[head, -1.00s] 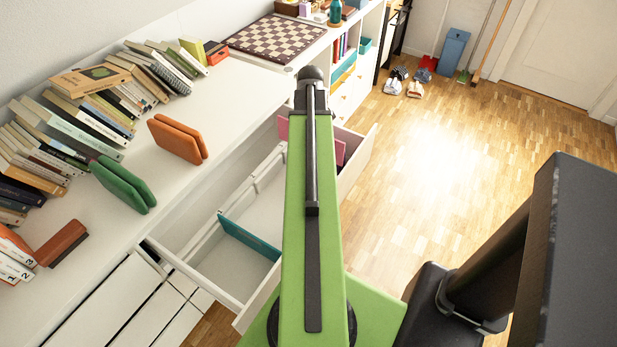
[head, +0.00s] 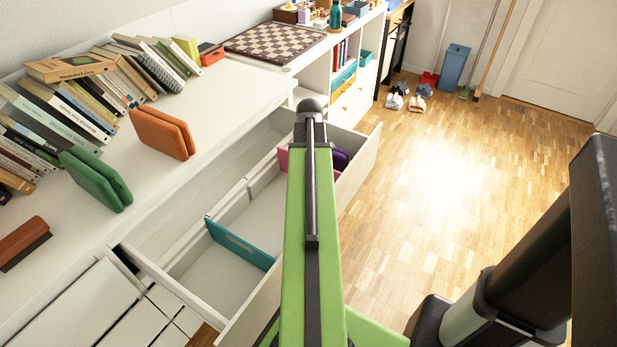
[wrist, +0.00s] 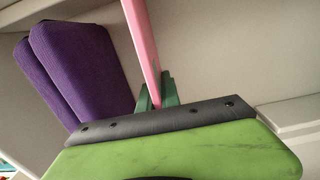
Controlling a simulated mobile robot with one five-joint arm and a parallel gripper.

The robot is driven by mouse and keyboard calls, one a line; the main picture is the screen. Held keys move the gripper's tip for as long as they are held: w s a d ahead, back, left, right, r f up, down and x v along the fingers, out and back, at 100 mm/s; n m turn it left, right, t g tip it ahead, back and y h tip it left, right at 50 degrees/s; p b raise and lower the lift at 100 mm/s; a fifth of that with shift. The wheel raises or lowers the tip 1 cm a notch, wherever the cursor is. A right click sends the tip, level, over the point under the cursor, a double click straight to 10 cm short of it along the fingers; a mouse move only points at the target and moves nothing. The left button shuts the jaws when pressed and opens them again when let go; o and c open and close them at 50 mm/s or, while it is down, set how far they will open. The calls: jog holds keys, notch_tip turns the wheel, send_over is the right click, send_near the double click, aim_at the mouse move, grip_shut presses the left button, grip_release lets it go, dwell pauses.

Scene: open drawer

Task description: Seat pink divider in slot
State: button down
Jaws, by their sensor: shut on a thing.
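The pink divider (wrist: 143,50) rises between my gripper's green fingers (wrist: 157,95) in the wrist view; they are shut on it. In the head view its pink ends (head: 283,157) show on both sides of my green arm, at the far part of the open white drawer (head: 357,172). The arm hides its middle, my gripper and any slot there. I cannot tell whether its lower edge is in a slot. A teal divider (head: 238,243) stands across the drawer's near part.
A purple folded thing (head: 341,158) lies beyond the pink divider; it also shows left in the wrist view (wrist: 88,72). The white top beside the drawer holds books (head: 75,110), a green thing (head: 97,178) and an orange one (head: 163,133).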

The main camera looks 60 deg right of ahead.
jog(key=shift+f, duration=0.15)
jog(key=c, duration=1.6)
grip_release()
jog(key=shift+o, duration=0.2)
notch_tip(320, 180, up, 12)
jog(key=p, duration=1.2)
jog(key=shift+r, duration=0.2)
jog(key=shift+r, duration=0.1)
